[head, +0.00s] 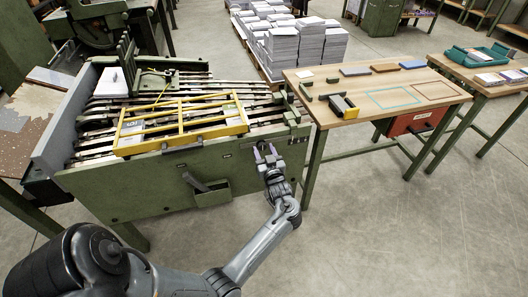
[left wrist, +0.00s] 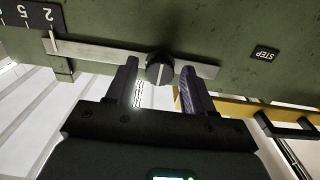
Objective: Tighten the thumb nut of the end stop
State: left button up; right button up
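A round black knob (left wrist: 160,68) with a white line on its face, which looks like the thumb nut, sits on a flat steel bar (left wrist: 105,53) against a green machine panel in the left wrist view. The bar's left end carries an upright pointer beside a black scale (left wrist: 30,17) with white numbers. My left gripper (left wrist: 159,75) is open, one dark finger on each side of the knob, with a visible gap on both sides. In the head view my left gripper (head: 266,152) is at the right end of the green machine's front, and the knob cannot be made out there. My right gripper is not in view.
A wooden table (head: 385,85) with blocks and a yellow-black tool (head: 343,107) stands to the right. The floor in front is clear.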

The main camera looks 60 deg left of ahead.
pick_arm(q)
jog(key=c, duration=0.8)
jog(key=shift+r+m+p, duration=0.15)
jog(key=shift+m+p, duration=0.25)
jog(key=shift+p, duration=0.35)
jog(key=m+p, duration=0.6)
jog(key=p, duration=0.1)
jog(key=m+p, duration=0.2)
jog(key=m, duration=0.1)
jog(key=m+p, duration=0.1)
jog(key=m, duration=0.2)
jog(key=shift+s+p, duration=0.1)
jog(key=shift+p, duration=0.25)
jog(key=shift+m+p, duration=0.45)
jog(key=shift+m, duration=0.75)
jog(key=shift+m+p, duration=0.35)
jog(key=shift+m, duration=1.05)
jog(key=shift+f, duration=0.2)
